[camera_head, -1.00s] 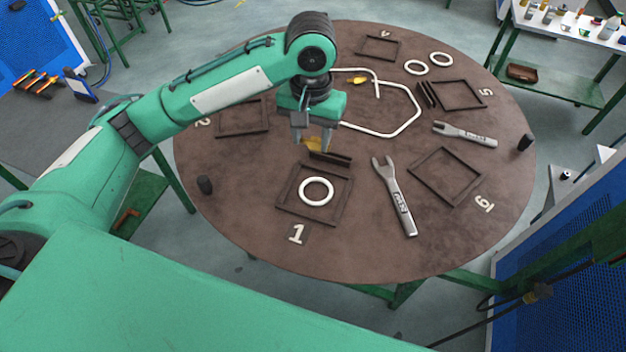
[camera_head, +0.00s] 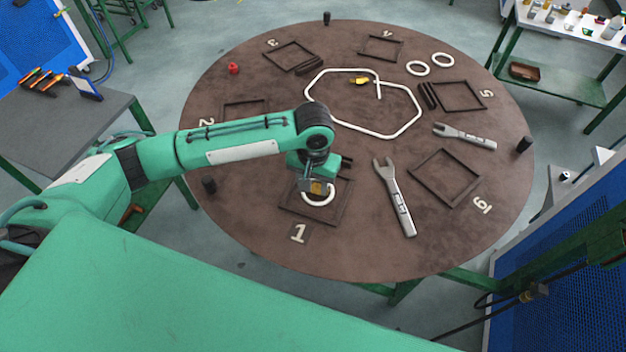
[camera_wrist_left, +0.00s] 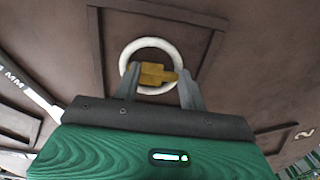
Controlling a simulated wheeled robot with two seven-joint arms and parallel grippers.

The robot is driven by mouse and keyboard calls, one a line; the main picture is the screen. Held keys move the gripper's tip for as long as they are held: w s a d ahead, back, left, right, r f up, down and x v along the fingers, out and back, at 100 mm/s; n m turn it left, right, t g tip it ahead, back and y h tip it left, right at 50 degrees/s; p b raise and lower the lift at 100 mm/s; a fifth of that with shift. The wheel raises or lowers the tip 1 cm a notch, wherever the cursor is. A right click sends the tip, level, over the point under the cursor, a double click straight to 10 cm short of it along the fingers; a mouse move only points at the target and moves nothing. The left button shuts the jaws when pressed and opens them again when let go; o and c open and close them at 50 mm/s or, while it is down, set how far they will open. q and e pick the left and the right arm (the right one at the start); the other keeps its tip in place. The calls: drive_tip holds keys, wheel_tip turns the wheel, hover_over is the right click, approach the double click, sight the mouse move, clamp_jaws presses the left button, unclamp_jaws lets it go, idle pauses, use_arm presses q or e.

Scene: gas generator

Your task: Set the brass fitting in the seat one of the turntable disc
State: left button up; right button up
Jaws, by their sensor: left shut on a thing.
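My left gripper (camera_head: 315,188) is shut on the brass fitting (camera_head: 317,188) at the square frame of seat one (camera_head: 318,221), beside the numeral 1. In the left wrist view the brass fitting (camera_wrist_left: 153,75) lies between the two fingers (camera_wrist_left: 160,85), in front of the white ring (camera_wrist_left: 150,42). The white ring (camera_head: 319,201) lies inside the frame and is partly hidden by the gripper. I cannot tell whether the fitting touches the ring or the turntable disc (camera_head: 255,185). My right gripper is not in view.
Two wrenches lie on the disc right of seat one, the nearer one (camera_head: 396,198) close by. A bent white tube (camera_head: 413,121) lies at the middle, with another yellow fitting (camera_head: 359,81) by it. Dark pegs such as this one (camera_head: 209,186) stand near the rim.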

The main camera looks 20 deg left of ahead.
sight(314, 186)
use_arm(q)
drive_tip(key=o, duration=1)
wheel_tip(314, 186, up, 12)
drive_tip(key=b, duration=0.2)
drive_tip(key=shift+b, duration=0.35)
